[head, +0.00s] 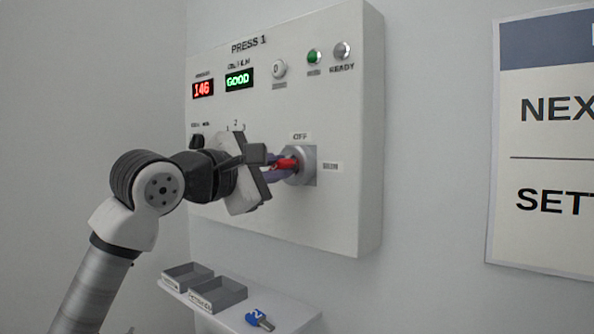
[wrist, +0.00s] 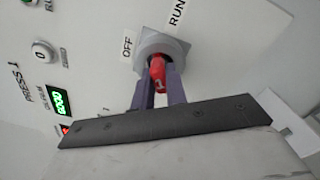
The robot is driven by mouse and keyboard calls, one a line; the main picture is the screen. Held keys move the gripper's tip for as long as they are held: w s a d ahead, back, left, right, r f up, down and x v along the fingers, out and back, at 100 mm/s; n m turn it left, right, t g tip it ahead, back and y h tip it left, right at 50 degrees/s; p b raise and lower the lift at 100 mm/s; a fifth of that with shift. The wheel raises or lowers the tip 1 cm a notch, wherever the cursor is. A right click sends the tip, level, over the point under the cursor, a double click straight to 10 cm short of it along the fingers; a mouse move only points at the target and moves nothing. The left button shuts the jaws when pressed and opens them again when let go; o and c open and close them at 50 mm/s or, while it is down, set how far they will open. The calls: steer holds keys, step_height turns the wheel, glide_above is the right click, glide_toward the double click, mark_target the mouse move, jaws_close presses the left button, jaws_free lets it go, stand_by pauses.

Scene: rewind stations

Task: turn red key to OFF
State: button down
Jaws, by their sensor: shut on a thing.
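The red key (head: 287,164) sits in a grey round key switch (head: 304,166) on the PRESS 1 panel. An OFF label is above the switch and another label is to its right; the wrist view reads that one as RUN. My gripper (head: 279,170) is shut on the red key, its purple fingers on either side of it. In the wrist view the red key (wrist: 157,72) shows between the two fingers, in front of the switch (wrist: 163,48). I cannot tell which label the key points to.
The panel (head: 350,200) also has a red 146 display, a green GOOD display, a white knob (head: 279,69), a green lamp (head: 314,56) and a grey one. Below, a shelf (head: 285,310) holds two grey trays (head: 218,294) and a blue key (head: 259,319). A sign hangs right.

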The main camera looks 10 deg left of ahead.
steer(key=shift+f, duration=0.1)
steer(key=n+b, duration=0.1)
steer(key=n, duration=0.5)
steer(key=shift+n, duration=0.4)
steer(key=n+b, duration=0.1)
steer(key=n, duration=0.5)
steer(key=shift+d, duration=0.1)
steer(key=c, duration=1.3)
jaws_free()
steer(key=shift+c, duration=0.2)
